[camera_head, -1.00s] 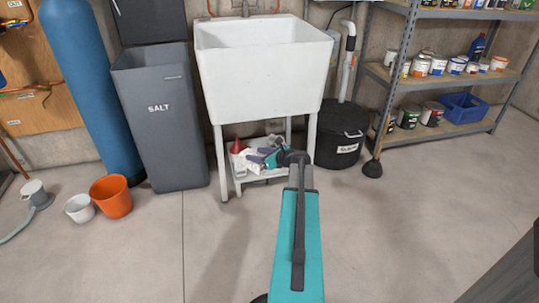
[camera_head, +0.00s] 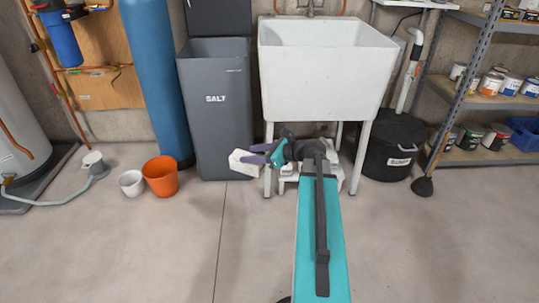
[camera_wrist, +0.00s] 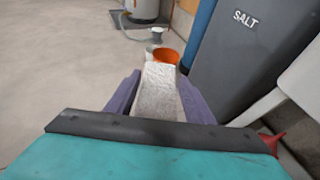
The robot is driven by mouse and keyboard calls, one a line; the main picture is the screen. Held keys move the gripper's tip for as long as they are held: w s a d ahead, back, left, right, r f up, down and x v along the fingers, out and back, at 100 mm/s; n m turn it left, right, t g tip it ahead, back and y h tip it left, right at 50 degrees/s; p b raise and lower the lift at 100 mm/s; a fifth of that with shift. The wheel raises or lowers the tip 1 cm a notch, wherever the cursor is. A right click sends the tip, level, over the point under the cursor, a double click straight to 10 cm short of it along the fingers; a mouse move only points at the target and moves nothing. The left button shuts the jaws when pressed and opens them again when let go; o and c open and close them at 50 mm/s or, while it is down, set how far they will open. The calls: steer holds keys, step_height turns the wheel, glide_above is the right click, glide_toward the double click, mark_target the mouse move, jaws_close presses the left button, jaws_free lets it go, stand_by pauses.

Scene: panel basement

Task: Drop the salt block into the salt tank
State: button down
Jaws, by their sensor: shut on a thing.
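The salt block (camera_head: 246,163) is white and rough. My gripper (camera_head: 257,152) is shut on it, with a purple finger along each side. The block also shows in the wrist view (camera_wrist: 160,92), between the two fingers. In the head view it is held low, in front of the salt tank's lower right side. The salt tank (camera_head: 217,125) is a tall dark grey bin marked SALT, with its top open. It also shows in the wrist view (camera_wrist: 240,60), to the right of the block. The inside bottom of the tank is hidden.
A white utility sink (camera_head: 325,75) stands right of the tank. A blue cylinder (camera_head: 155,80) stands left of it. An orange bucket (camera_head: 160,177) and a white bucket (camera_head: 131,184) sit on the floor. A black sump bin (camera_head: 393,147) is at right. The front floor is clear.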

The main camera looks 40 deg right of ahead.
steer(key=a+r+n+g+y, duration=0.2)
steer(key=a+r, duration=0.3)
steer(key=a, duration=0.7)
steer(key=w+a+r+n+g+y, duration=0.1)
steer(key=a+r, duration=0.4)
steer(key=a, duration=0.7)
steer(key=n+g+y, duration=0.1)
steer(key=n+y, duration=0.1)
steer(key=shift+w+r+n, duration=0.2)
steer(key=shift+w+n, duration=0.1)
steer(key=shift+s, duration=0.2)
